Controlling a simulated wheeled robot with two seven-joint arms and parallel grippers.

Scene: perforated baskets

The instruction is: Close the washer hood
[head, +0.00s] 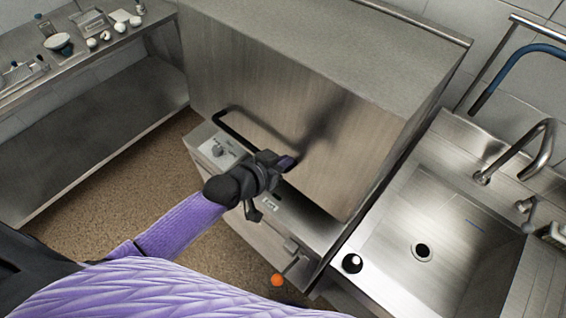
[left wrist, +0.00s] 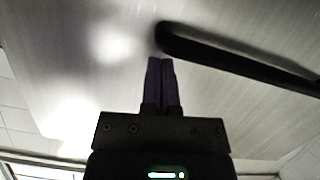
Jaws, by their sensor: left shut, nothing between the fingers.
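The washer hood (head: 290,110) is a large brushed-steel box over the washer base (head: 265,225), in the middle of the head view. A black bar handle (head: 232,128) runs along its front; part of it is hidden behind my left gripper. My left gripper (head: 287,162) is shut and empty, in front of the hood's lower front near the handle. In the left wrist view its closed purple fingers (left wrist: 160,85) point at the steel surface, with the black handle (left wrist: 240,59) just above and to the right. I cannot tell whether they touch. My right gripper is not in view.
A steel sink (head: 430,230) with a faucet (head: 520,150) adjoins the washer on the right. A steel counter (head: 80,45) with small dishes stands at the left. Brown floor lies open at left.

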